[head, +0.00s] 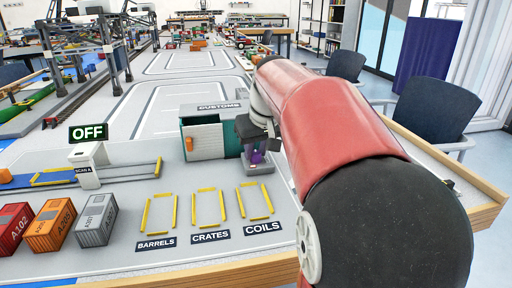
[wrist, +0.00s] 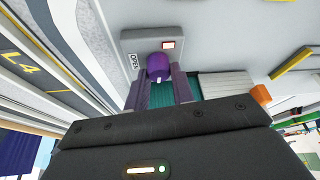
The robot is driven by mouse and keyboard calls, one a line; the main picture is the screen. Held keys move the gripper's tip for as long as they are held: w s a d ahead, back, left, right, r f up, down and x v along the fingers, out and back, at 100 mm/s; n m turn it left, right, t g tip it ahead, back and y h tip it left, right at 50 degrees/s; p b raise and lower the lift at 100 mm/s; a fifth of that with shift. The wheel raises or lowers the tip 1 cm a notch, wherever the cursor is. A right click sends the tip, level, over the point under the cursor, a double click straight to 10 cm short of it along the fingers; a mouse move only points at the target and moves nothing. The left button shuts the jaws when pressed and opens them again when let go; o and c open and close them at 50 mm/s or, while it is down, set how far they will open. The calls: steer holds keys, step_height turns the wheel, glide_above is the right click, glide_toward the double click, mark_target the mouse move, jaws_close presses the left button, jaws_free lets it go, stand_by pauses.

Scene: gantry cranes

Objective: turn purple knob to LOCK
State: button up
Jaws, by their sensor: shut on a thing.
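The purple knob (head: 257,157) sits on a small grey panel beside the customs building; it also shows in the wrist view (wrist: 158,66). In the wrist view my gripper (wrist: 158,78) has a finger on each side of the knob and is shut on it. A white mark shows on the knob's near edge. An OPEN label (wrist: 133,61) is left of the knob and a small red-lit window (wrist: 168,45) is above it. I see no readable LOCK label. In the head view my arm and gripper partly cover the panel.
Yellow-framed bays (head: 207,208) lie in front.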

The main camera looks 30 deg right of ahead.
steer(key=shift+n+y, duration=0.3)
steer(key=shift+n, duration=0.2)
steer(key=o, duration=1)
steer(key=v, duration=0.7)
steer(key=shift+r+p, duration=0.4)
steer(key=shift+s, duration=0.3)
